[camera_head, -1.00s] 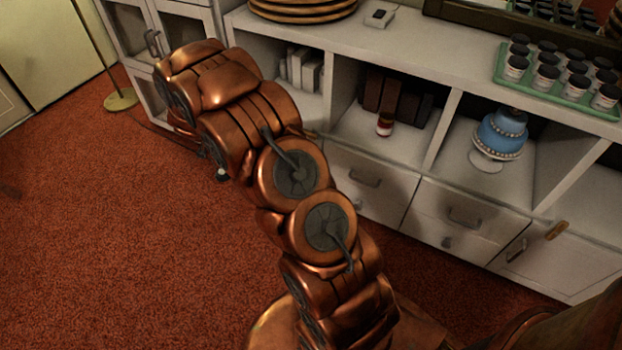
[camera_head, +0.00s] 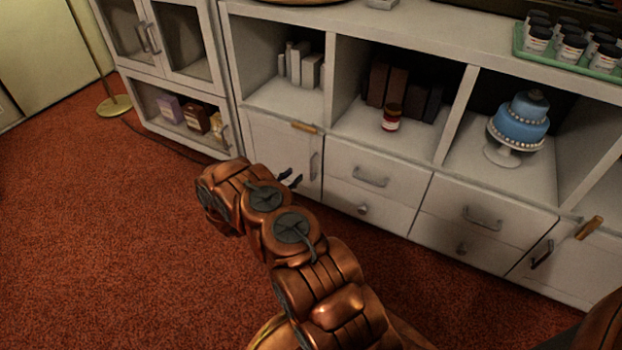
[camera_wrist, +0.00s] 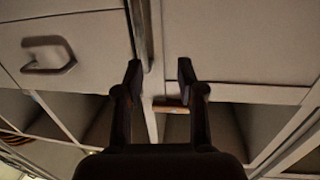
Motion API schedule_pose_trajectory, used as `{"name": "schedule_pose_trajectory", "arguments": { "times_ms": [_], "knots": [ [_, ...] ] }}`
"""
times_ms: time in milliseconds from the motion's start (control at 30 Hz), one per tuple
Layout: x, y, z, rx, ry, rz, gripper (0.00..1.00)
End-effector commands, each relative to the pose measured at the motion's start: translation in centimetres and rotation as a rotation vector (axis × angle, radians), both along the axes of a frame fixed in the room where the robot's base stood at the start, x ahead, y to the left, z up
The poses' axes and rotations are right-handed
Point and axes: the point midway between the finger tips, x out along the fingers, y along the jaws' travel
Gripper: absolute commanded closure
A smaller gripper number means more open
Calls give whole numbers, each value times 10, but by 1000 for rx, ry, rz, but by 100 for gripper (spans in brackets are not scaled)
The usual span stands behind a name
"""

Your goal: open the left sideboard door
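The left sideboard door (camera_head: 268,150) is white and closed. It has a vertical metal handle (camera_head: 313,166) near its right edge and a wooden latch bar (camera_head: 305,127) at its top. My gripper (camera_head: 291,180) is in front of the door's lower part, just left of the handle in this view. In the wrist view my gripper (camera_wrist: 159,72) is open and empty, its two dark fingers apart. There the door (camera_wrist: 240,45) fills the upper right, the handle (camera_wrist: 143,35) lies beyond the left fingertip, and the latch bar (camera_wrist: 170,106) shows between the fingers. Contact with the handle cannot be told.
Drawers (camera_head: 370,175) with metal handles adjoin the door on the right. Open shelves above hold books (camera_head: 395,90), a red-labelled jar (camera_head: 391,117) and a blue cake (camera_head: 520,122). A glass-doored cabinet (camera_head: 180,45) stands at left. The red carpet (camera_head: 120,230) is clear.

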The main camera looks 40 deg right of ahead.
Motion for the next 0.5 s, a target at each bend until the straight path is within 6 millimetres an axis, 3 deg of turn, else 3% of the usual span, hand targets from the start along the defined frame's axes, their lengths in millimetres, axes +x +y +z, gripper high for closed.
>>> {"name": "schedule_pose_trajectory", "arguments": {
  "times_ms": [33,200,500],
  "knots": [
    [-9,-1,-12,-17,9,-17,62],
    [-21,-5,-18,-50,18,-47,62],
    [-21,-34,-19,-54,18,-52,62]
  ]
}}
